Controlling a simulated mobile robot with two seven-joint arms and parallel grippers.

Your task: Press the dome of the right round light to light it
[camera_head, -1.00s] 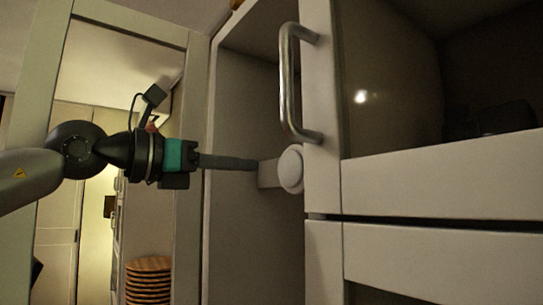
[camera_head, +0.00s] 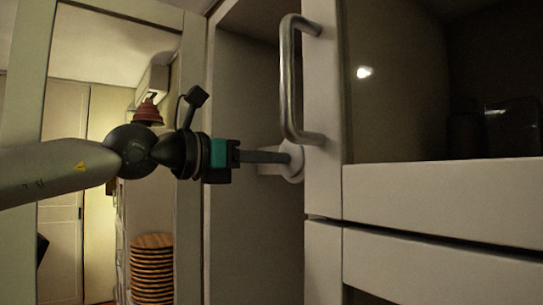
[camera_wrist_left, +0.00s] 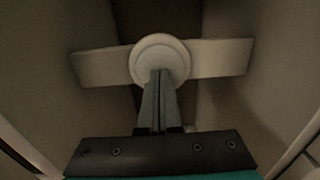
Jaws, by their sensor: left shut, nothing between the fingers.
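A white round light (camera_head: 294,164) sits on a pale flat bar inside the tall cabinet, beside the door edge with the handle. It is the only round light in view, and I see no glow on it. My left gripper (camera_head: 287,158) is shut and empty, its fingers reaching right to the dome. In the left wrist view the round light (camera_wrist_left: 160,50) is straight ahead, and the shut fingertips of the left gripper (camera_wrist_left: 159,75) overlap its lower part. The tips look at or very near the dome; contact cannot be told for certain. My right gripper is not in view.
A metal bar handle (camera_head: 290,85) stands just above the light. A stack of round brown boards (camera_head: 152,268) and a red tiered object (camera_head: 148,110) are behind my left arm.

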